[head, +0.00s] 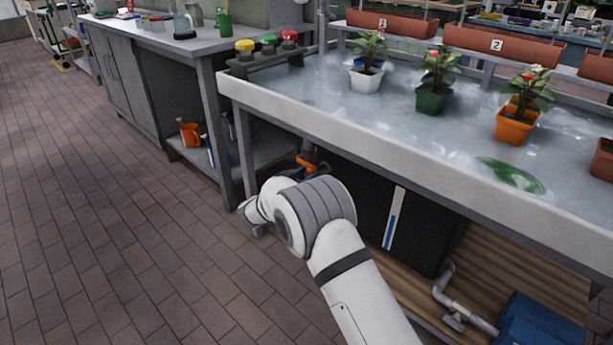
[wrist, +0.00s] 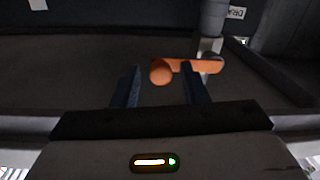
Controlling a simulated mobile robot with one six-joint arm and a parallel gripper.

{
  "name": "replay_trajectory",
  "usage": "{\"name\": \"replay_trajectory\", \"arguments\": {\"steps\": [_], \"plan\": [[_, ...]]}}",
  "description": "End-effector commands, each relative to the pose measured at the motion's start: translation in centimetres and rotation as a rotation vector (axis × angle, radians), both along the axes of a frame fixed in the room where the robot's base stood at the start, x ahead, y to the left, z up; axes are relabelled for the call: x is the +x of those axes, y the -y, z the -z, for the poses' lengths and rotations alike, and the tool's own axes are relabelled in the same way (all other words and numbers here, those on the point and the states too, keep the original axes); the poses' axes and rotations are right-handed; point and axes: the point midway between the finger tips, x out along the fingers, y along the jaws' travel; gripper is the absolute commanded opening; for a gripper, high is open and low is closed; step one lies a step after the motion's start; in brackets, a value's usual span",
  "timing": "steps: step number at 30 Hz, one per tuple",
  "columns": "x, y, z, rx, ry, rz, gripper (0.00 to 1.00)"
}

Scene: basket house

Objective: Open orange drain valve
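The orange drain valve handle (wrist: 190,66) shows in the wrist view just beyond my fingertips. It is a bar lying crosswise on a grey pipe fitting (wrist: 212,45), with a rounded knob at its left end. My gripper (wrist: 159,72) is open, with its two dark fingers apart. The knob appears between the fingertips and the bar runs right past the right finger; I cannot tell whether they touch. In the head view the orange handle (head: 306,164) shows under the table edge, partly hidden by my arm. My gripper is mostly hidden there.
A wet-topped table (head: 420,140) with several potted plants stands above the valve. A black tank (head: 370,200) and grey pipe (head: 447,290) are below it. A table leg (head: 246,155) stands left of the valve. The brick floor at left is clear.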

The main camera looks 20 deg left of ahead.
Motion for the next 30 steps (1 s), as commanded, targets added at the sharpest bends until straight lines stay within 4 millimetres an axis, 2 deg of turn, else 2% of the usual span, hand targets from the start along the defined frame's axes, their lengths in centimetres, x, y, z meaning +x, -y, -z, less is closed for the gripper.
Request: {"name": "replay_trajectory", "arguments": {"steps": [2, 14, 26, 30], "plan": [[0.0, 0.0, 0.0, 0.0, 0.0, 0.0, 0.33], [-0.1, 0.0, 0.0, 0.0, 0.0, 0.0, 0.0], [0.0, 0.2, 0.0, -0.007, -0.003, 0.004, 0.0], [0.6, 1.2, -0.2, -0.034, -0.016, 0.021, 0.0]]}}
